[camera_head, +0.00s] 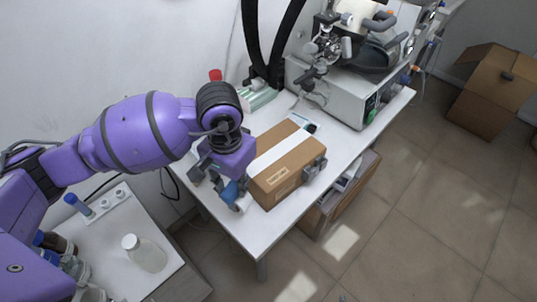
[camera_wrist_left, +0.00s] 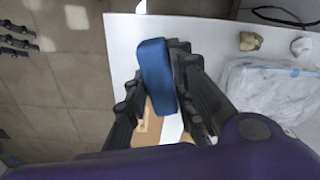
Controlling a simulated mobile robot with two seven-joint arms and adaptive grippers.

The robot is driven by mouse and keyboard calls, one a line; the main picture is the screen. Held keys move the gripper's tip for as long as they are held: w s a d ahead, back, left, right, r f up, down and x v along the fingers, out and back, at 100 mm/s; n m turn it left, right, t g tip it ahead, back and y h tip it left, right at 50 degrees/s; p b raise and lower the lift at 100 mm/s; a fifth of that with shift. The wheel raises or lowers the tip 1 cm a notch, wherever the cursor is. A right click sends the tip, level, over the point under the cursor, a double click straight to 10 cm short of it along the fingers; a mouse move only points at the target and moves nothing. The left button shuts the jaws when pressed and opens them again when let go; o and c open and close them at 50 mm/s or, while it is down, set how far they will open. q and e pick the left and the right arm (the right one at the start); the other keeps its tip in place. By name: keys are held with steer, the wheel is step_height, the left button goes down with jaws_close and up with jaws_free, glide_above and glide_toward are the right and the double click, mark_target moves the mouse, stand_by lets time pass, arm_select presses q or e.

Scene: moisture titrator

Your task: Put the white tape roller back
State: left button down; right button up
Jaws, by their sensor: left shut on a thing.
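My left gripper (camera_head: 218,177) is above the white table, close to the left end of a cardboard box. It is shut on a blue piece with a white end, which looks like the white tape roller (camera_head: 243,203). In the left wrist view its blue part (camera_wrist_left: 156,75) sits between the two dark fingers (camera_wrist_left: 160,95). The fingers and arm hide part of it in the head view. The box (camera_head: 287,172) has a white tape strip (camera_head: 277,150) along its top. My right gripper is not in view.
A grey and white instrument (camera_head: 335,95) with glassware stands at the back right of the table. A grey piece (camera_head: 314,168) sits at the box's right end. A lower left bench holds a clear bottle (camera_head: 145,253). Another carton (camera_head: 497,90) is at far right.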

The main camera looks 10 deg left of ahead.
arm_select(q)
steer(key=shift+f, duration=0.1)
steer(key=shift+f+b, duration=0.95)
steer(key=shift+f, duration=0.35)
steer(key=shift+f+b, duration=0.95)
steer(key=shift+f, duration=0.6)
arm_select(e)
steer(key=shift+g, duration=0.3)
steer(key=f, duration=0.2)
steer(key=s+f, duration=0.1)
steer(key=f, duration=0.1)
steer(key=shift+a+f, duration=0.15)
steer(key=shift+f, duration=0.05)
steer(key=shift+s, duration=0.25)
arm_select(q)
steer(key=shift+b, duration=0.3)
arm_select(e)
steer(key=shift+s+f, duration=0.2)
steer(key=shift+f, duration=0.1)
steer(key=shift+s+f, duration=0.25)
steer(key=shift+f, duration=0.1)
